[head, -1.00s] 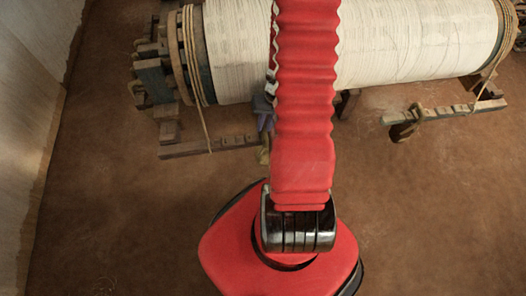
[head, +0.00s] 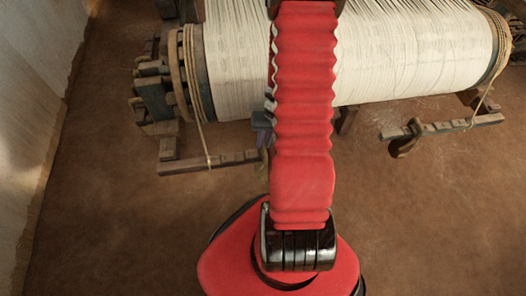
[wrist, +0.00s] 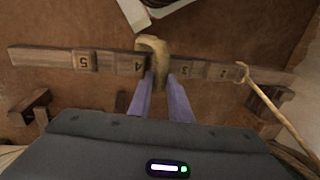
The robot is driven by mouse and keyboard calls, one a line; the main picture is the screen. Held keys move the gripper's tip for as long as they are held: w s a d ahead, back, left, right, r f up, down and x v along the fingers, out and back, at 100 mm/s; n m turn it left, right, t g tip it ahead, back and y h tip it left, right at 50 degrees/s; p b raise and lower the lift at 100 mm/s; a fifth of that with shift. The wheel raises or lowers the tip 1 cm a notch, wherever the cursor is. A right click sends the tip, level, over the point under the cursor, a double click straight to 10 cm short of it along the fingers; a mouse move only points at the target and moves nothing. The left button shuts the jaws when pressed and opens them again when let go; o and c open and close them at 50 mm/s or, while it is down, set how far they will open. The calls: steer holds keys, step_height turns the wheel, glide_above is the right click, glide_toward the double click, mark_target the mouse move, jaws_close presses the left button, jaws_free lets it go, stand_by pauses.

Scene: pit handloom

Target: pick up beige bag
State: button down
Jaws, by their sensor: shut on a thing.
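The beige bag (wrist: 153,62) is a small yellowish-beige lump in the wrist view. It sits between the tips of the purple fingers of my gripper (wrist: 160,84), which is shut on it. The bag overlaps the numbered wooden bar in the picture; I cannot tell whether it touches the bar. In the head view, my gripper (head: 264,140) shows only partly beside my red arm, near the loom roller. The bag is mostly hidden and hard to make out there.
The numbered wooden bar (wrist: 50,59) crosses the wrist view, with a rope (wrist: 290,120) at its right. In the head view, the loom roller (head: 400,55) with white threads lies across the back. Another wooden bar (head: 455,126) is at right. The brown floor in front is clear.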

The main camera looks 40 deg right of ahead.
steer(key=shift+r, duration=0.15)
steer(key=shift+d+r, duration=0.1)
steer(key=shift+r, duration=1.55)
steer(key=s+d, duration=0.3)
steer(key=s, duration=0.5)
steer(key=s+d, duration=0.3)
steer(key=s, duration=0.5)
steer(key=shift+s+d, duration=0.2)
steer(key=shift+s, duration=0.2)
steer(key=shift+s, duration=0.2)
